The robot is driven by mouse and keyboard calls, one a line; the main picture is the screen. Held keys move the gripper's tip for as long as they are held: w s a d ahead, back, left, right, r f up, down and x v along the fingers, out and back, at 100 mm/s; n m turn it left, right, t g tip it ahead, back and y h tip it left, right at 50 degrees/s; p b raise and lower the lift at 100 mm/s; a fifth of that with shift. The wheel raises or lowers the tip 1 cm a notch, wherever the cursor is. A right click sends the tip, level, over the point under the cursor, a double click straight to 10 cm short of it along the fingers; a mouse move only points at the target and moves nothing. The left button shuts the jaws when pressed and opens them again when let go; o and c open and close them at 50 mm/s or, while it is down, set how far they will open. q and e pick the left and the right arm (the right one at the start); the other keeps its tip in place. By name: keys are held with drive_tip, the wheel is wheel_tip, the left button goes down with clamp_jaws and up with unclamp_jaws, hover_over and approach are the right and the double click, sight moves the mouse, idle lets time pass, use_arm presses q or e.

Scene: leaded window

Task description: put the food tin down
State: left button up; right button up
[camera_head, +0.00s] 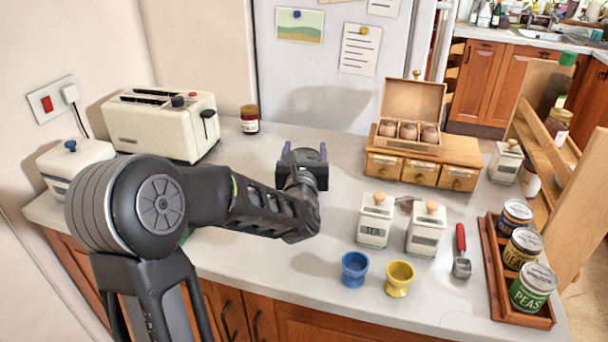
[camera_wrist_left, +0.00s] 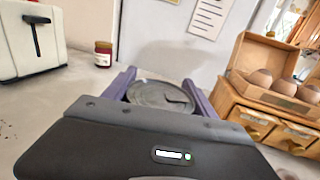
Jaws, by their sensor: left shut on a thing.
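The food tin (camera_wrist_left: 160,96) shows in the left wrist view as a round grey metal lid with a pull tab, between the two purple fingers of my left gripper (camera_wrist_left: 158,88). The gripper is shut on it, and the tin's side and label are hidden. In the head view my left gripper (camera_head: 304,153) is over the back middle of the pale counter (camera_head: 290,240), pointing away, and its body hides the tin. I cannot tell whether the tin touches the counter. My right gripper is not in view.
A toaster (camera_head: 160,125) and a jar (camera_head: 249,120) stand left. A wooden egg box (camera_head: 422,155) stands right. Two canisters (camera_head: 375,222), a blue cup (camera_head: 354,269), a yellow cup (camera_head: 399,279), a red-handled scoop (camera_head: 461,250) and a tray (camera_head: 497,290) of labelled tins lie nearer the front.

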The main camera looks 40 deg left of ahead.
use_arm(q)
drive_tip(key=shift+r, duration=0.1)
clamp_jaws()
wheel_tip(320, 180, up, 10)
idle(0.6)
idle(0.5)
